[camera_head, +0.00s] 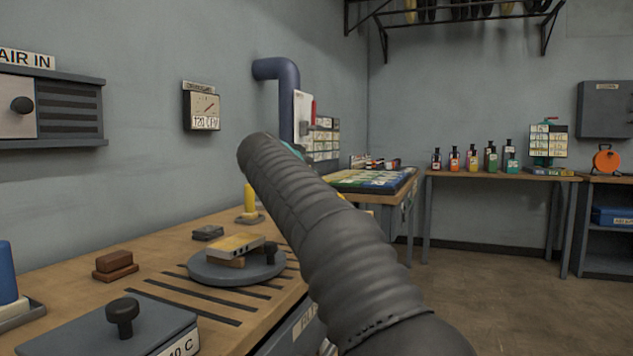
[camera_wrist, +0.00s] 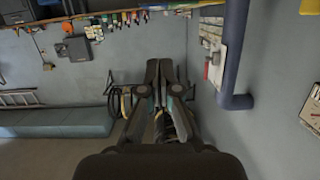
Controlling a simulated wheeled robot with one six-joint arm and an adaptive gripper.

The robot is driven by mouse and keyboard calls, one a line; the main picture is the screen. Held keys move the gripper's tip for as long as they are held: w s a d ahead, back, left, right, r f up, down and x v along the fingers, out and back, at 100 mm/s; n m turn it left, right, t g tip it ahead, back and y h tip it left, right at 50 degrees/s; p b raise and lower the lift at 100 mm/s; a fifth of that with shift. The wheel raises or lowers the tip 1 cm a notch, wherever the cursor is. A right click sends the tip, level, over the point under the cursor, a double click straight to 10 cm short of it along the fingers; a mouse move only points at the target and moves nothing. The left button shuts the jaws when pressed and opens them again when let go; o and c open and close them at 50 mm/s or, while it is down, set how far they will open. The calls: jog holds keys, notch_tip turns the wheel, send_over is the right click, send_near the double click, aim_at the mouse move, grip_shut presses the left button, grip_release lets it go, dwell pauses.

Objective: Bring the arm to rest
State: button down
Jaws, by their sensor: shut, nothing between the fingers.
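My gripper (camera_wrist: 159,68) shows in the wrist view with its two dark fingers together and nothing between them. In the head view my arm, in a dark ribbed sleeve, reaches up from the bottom right toward the upper middle, above the workbench (camera_head: 180,240). The arm's end hides my gripper there. The fingers look clear of the surroundings in the wrist view.
A round grey turntable (camera_head: 215,270) carries a yellowish block on the bench. A dark pipe (camera_head: 289,100) and gauge (camera_head: 201,107) are on the wall. A rear table (camera_head: 480,176) holds several bottles. The floor (camera_head: 500,270) at right is clear.

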jog(key=s+d+f+n+g+y+p, duration=0.15)
jog(key=s+d+f, duration=0.25)
jog(key=s+d, duration=0.45)
jog(key=s+d+f+n+g+y+p, duration=0.1)
jog(key=s+d+f+n+g+p, duration=0.15)
jog(key=s+d+f, duration=0.6)
jog(key=s+f+g+y+p, duration=0.1)
jog(key=s+f+g, duration=0.1)
jog(key=s+f, duration=0.6)
jog(key=s+f+g+y+p, duration=0.2)
jog(key=s+f, duration=0.6)
jog(key=s, duration=1.2)
jog(key=shift+f+n, duration=0.2)
jog(key=shift+n, duration=0.2)
jog(key=shift+a, duration=0.1)
